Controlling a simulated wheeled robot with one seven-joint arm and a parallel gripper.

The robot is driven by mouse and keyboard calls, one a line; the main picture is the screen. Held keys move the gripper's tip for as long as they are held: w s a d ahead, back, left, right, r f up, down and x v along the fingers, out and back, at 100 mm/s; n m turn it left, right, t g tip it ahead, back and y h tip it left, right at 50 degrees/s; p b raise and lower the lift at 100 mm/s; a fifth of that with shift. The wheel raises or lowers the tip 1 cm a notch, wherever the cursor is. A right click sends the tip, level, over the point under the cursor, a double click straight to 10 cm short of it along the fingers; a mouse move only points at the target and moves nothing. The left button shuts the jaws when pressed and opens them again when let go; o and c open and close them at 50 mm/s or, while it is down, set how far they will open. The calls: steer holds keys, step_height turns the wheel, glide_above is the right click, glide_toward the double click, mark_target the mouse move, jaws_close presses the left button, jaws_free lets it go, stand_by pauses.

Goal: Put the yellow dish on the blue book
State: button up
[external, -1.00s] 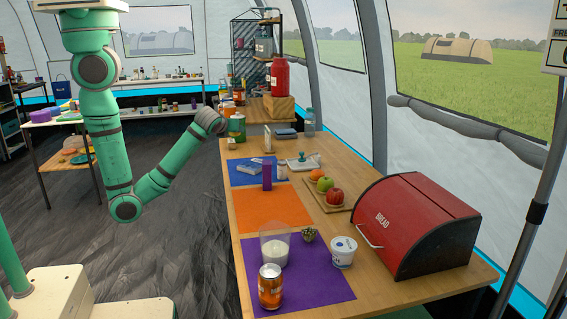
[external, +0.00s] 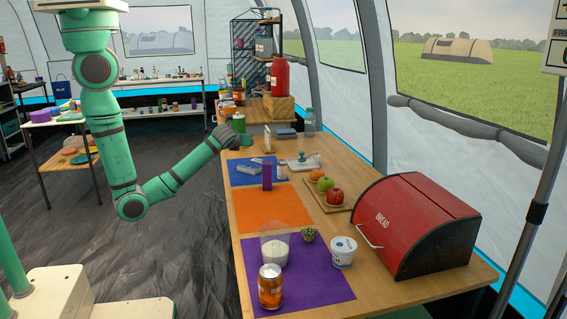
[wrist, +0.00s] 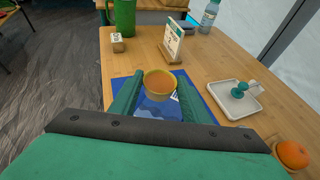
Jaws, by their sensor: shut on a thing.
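The yellow dish (wrist: 160,80) is a small round bowl with an orange-toned inside. My gripper (wrist: 159,76) is shut on it, with one green finger at each side, in the wrist view. The blue book (external: 247,168) lies on the blue mat (external: 236,180) in the external view. In the wrist view, a patterned blue surface (wrist: 154,110) shows just below the dish, partly hidden by the dish and fingers; it looks like the book. The dish appears above it; the height gap is hard to tell. In the external view the dish cannot be made out.
A purple box (external: 267,174) and a small shaker (external: 282,171) stand near the book. A white tray with a teal-handled item (wrist: 235,98) lies to the right. A standing card (wrist: 173,42) and a green canister (wrist: 123,16) are beyond. An orange (wrist: 292,155) is at lower right.

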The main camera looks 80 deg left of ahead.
glide_above(254, 165)
step_height(254, 165, down, 6)
steer(key=shift+s+a+f, duration=0.1)
steer(key=shift+a, duration=0.05)
steer(key=shift+f, duration=1.5)
steer(key=shift+f, duration=0.1)
steer(key=o, duration=1.1)
steer(key=v, duration=1.2)
steer(key=shift+r, duration=0.2)
